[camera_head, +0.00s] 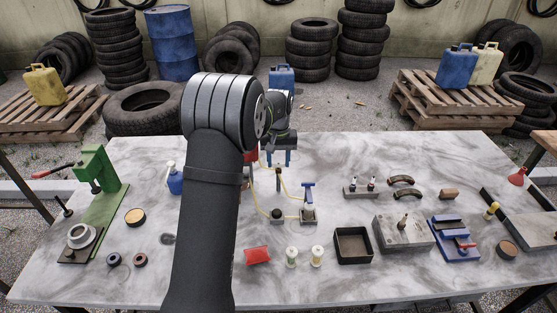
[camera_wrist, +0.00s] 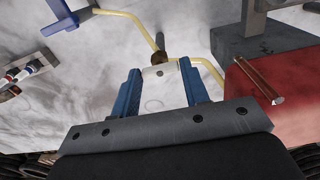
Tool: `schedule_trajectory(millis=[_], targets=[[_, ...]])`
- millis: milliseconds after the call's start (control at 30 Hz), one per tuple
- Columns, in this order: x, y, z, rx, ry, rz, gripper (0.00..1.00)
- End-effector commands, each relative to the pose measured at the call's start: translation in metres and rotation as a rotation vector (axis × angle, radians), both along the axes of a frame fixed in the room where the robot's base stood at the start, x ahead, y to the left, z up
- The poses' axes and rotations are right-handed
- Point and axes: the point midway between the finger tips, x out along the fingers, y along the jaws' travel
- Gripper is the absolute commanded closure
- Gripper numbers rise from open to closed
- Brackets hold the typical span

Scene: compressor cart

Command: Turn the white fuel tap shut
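In the head view my gripper (camera_head: 280,158) points down at the back middle of the table. The white tap is not clearly seen there, largely hidden by my gripper and arm.
A red body with a copper-coloured bar (camera_wrist: 258,80) lies close to the right in the wrist view. A blue-handled tap (camera_head: 308,190) stands in front and right of my gripper. Dark posts (camera_head: 278,181) and hoses stand nearby. A black tray (camera_head: 352,245) is front right.

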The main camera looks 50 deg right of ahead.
Motion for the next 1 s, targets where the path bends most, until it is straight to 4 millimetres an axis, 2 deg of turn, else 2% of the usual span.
schedule_trajectory(millis=[33, 100, 467, 667, 1000], targets=[[0.000, 0.000, 0.000, -0.001, -0.001, 0.000, 0.48], [0.000, 0.000, 0.000, -0.001, -0.001, 0.000, 0.38], [0.000, 0.000, 0.006, -0.001, -0.001, 0.001, 0.38], [0.001, -0.001, 0.040, -0.004, -0.003, 0.001, 0.38], [0.000, 0.000, 0.123, -0.004, -0.003, 0.001, 0.38]])
